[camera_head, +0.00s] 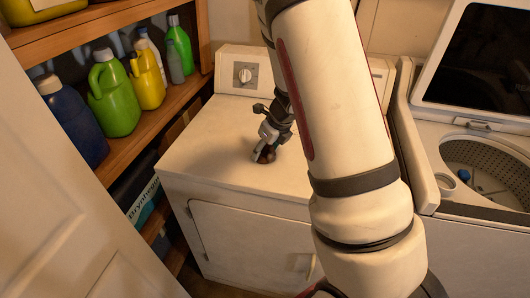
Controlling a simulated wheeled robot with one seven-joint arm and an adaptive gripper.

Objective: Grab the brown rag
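A small dark brown thing (268,156), which looks like the brown rag, sits on top of the white dryer (220,160). It is partly hidden by my gripper (264,148), which points down at it from above. The fingertips are right at the rag and at least one finger overlaps it in the picture. They are too small here to tell whether they are closed on it or only around it. The rag appears low, at or just above the dryer top.
A wooden shelf (150,120) on the left holds several bottles, with a green jug (115,98) and a yellow bottle (148,80). An open top-loading washer (485,170) stands at right. A white door (60,200) fills the lower left. The dryer's front left top is clear.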

